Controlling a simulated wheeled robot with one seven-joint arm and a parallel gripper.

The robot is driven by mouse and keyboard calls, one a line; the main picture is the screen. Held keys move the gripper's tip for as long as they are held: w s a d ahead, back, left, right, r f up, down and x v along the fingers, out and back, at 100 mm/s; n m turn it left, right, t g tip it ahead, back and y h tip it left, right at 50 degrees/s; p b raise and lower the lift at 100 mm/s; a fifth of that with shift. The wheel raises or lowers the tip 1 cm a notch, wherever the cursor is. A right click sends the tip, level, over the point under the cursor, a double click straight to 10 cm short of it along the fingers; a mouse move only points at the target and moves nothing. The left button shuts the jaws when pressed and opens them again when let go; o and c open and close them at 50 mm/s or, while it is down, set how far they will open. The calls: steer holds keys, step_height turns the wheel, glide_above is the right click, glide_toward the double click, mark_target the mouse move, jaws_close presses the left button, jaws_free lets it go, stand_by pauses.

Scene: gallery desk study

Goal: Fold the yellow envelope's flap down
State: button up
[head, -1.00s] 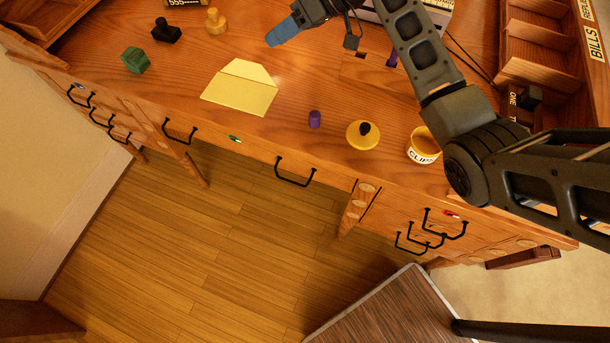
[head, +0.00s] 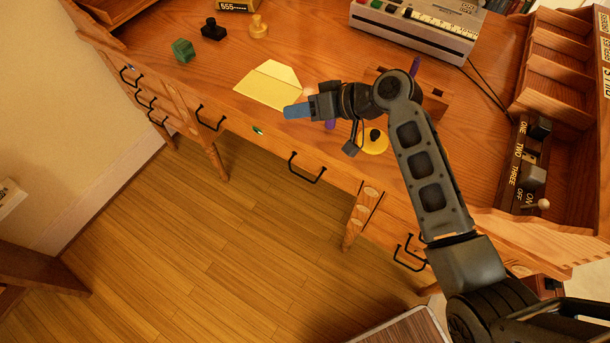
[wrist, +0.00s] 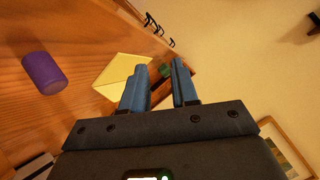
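The yellow envelope (head: 262,92) lies on the wooden desk, its flap (head: 283,71) open and extending toward the back of the desk. It also shows in the wrist view (wrist: 113,75), beyond my fingertips and partly hidden by one finger. My gripper (head: 293,112) has blue fingers and is just right of the envelope's front right corner in the head view. In the wrist view my gripper (wrist: 160,76) has its two fingers apart with nothing held between them. I cannot tell how high the fingers are above the desk.

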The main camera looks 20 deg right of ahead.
steer(key=s+a+f+m+t+h+b, duration=0.1)
steer(key=s+a+f+m+t+h, duration=0.1)
steer(key=s+f, duration=0.4)
steer(key=shift+s+a+f+m+t+h, duration=0.35)
steer(key=shift+s+a+m, duration=0.45)
steer(key=shift+s, duration=1.45)
steer(key=shift+a, duration=0.2)
